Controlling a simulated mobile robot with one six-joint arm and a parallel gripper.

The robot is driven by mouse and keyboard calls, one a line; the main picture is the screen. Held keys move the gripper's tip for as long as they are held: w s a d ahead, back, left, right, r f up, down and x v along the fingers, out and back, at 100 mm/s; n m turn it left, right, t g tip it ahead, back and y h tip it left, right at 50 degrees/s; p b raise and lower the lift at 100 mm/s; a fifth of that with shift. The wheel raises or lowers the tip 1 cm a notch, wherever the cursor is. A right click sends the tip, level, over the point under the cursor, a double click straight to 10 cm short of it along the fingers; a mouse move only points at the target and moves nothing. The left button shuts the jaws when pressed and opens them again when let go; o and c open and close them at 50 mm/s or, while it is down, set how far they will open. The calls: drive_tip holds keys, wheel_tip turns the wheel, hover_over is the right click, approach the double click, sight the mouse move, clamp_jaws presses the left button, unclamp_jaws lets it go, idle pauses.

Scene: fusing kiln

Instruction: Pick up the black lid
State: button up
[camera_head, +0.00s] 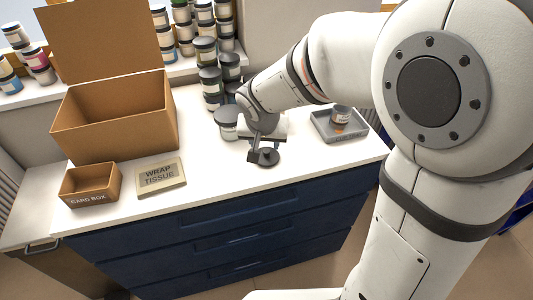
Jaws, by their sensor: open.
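The black lid (268,157) is a small dark disc lying on the white counter near its front edge, in the middle of the head camera view. My gripper (262,154) is right at it, with its dark fingers pointing down. The jaws are open. The fingers hide part of the lid, and I cannot tell whether they touch it.
Dark-lidded jars (226,122) stand close behind and left of my gripper. A grey tray (350,136) holding an orange jar (341,117) is to the right.

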sight(267, 151)
drive_tip(key=x, duration=0.4)
drive_tip(key=shift+d+f, duration=0.2)
drive_tip(key=shift+f, duration=0.15)
clamp_jaws()
